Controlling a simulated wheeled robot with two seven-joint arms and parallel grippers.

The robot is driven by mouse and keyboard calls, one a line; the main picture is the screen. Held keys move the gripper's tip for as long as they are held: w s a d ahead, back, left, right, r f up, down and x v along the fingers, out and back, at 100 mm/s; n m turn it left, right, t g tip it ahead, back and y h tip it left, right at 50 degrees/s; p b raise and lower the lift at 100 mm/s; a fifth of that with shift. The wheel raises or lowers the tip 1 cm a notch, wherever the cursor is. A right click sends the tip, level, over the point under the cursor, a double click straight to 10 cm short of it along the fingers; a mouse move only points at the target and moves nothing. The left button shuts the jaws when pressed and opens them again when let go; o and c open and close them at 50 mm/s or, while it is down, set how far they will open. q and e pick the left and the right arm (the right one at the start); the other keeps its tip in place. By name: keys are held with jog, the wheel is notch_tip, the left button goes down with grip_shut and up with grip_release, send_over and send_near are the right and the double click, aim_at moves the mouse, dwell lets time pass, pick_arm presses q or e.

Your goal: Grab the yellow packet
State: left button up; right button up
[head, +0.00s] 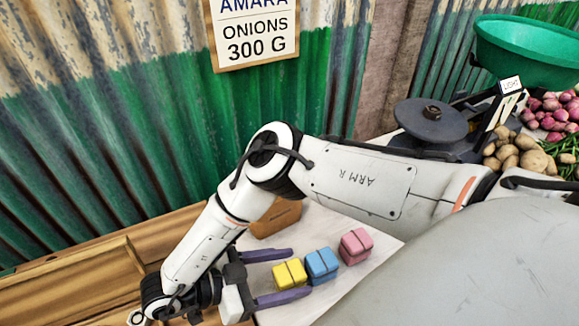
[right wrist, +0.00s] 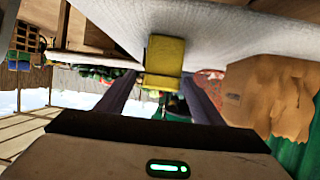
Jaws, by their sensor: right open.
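The yellow packet (head: 289,274) sits on the pale table top, at the left end of a row of packets. My right gripper (head: 299,272) is open, with one purple finger on the far side of the yellow packet and one on the near side. In the right wrist view, the yellow packet (right wrist: 165,55) appears ahead, centred between the two fingers (right wrist: 160,92). I cannot tell whether either finger touches it. My left gripper is not in view.
A blue packet (head: 321,265) stands close beside the yellow one, with a pink packet (head: 355,246) further right. A scale (head: 432,122), potatoes (head: 515,152), onions (head: 550,112) and a green basin (head: 525,52) are at the right.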

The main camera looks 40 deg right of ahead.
jog(key=c, duration=1.3)
